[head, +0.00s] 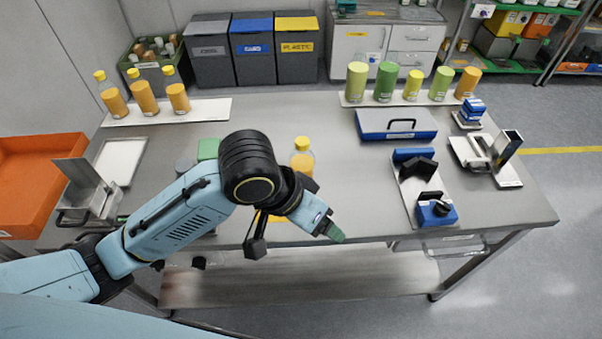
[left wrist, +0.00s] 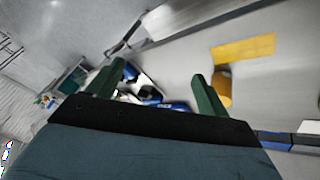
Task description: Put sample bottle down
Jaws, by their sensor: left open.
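The sample bottle (head: 302,160), clear with a yellow cap and orange contents, looks upright on the grey table, its lower part hidden behind my left arm. My left gripper (head: 334,233) is at the table's front edge, to the right of and nearer than the bottle. In the left wrist view, its green fingers (left wrist: 158,72) are spread with nothing held between them. A rounded yellow-orange thing (left wrist: 224,90) shows beside the right-hand finger; I cannot tell whether it is the bottle. My right gripper is not in view.
A yellow patch (left wrist: 243,48) lies on the table, also partly visible behind my arm (head: 278,218). A blue-grey case (head: 397,124) and blue tools (head: 437,210) occupy the right side. An orange bin (head: 35,180) is far left.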

